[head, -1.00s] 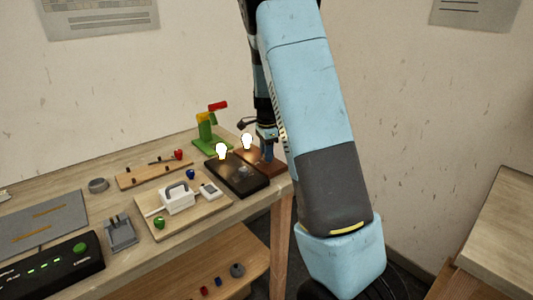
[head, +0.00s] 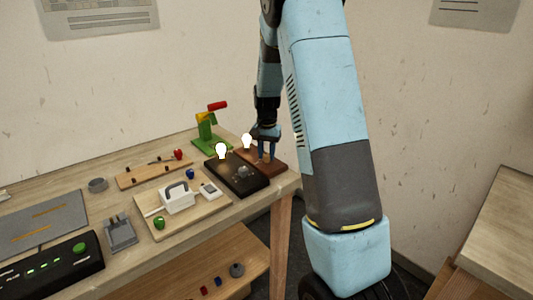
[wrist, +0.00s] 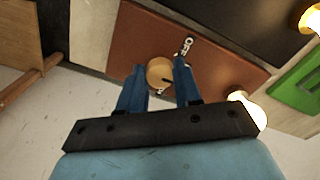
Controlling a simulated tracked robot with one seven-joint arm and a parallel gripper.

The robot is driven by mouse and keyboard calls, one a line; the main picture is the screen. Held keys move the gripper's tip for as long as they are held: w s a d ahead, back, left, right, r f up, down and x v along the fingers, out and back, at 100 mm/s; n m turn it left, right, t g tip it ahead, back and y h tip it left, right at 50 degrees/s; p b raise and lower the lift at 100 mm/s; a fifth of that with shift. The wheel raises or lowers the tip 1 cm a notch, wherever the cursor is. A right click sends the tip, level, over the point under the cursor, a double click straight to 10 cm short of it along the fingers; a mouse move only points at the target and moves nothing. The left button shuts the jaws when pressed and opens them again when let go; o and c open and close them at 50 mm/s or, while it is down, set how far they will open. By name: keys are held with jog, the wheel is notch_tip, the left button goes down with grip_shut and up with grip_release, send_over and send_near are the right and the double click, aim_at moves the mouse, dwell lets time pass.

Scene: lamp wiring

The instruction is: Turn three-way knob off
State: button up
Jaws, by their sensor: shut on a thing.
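The round tan three-way knob (wrist: 160,72) sits on a reddish-brown board (wrist: 133,38) in the wrist view. In the head view my gripper (head: 267,151) reaches down onto the brown board (head: 278,167) at the table's right end. The bulb (head: 246,140) on this board glows; it also shows in the wrist view (wrist: 247,112).
A black board (head: 252,186) with another lit bulb (head: 221,151) stands close to the left. A green stand (head: 206,136) with a red-tipped arm is behind. A wooden board with a white switch box (head: 177,200) lies farther left. The table ends just right of the brown board.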

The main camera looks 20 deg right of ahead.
aim_at(267, 154)
jog(key=n, duration=0.5)
jog(key=shift+w+d+r+n, duration=0.1)
jog(key=shift+n, duration=0.2)
jog(key=n, duration=0.5)
jog(key=shift+n, duration=0.3)
jog(key=o, duration=1)
jog(key=shift+o, duration=0.2)
notch_tip(267, 154, up, 14)
jog(key=shift+f, duration=0.2)
